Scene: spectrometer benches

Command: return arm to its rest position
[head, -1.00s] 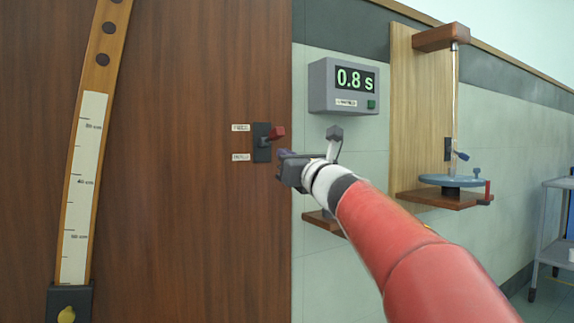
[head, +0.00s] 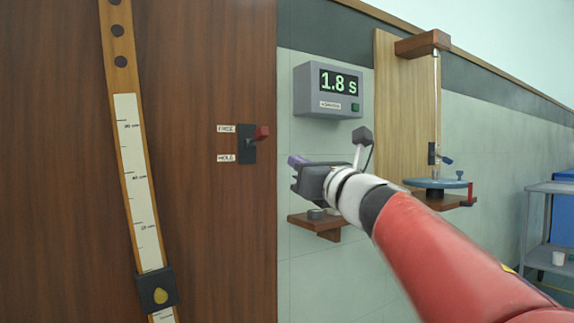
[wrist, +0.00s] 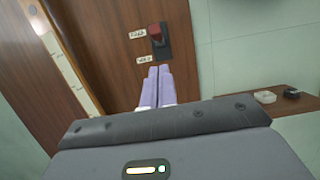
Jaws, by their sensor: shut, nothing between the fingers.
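My gripper (head: 296,161) is in front of the wall just right of the wood panel's edge, below and right of the lever switch. Its fingers (wrist: 155,87) are together and empty in the wrist view. The switch (head: 247,150) has a red knob (head: 261,132) at its upper end, beside the FREE label (head: 226,128); the HOLD label (head: 226,158) is lower. The switch also shows ahead of the fingers in the wrist view (wrist: 159,43), apart from them.
A pendulum rod (head: 130,170) with a scale and a dark block (head: 156,289) hangs at left. A timer (head: 330,90) reads 1.8 s. A small shelf (head: 316,226) lies below my gripper. A wall-mounted apparatus (head: 436,184) and a cart (head: 550,188) stand at right.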

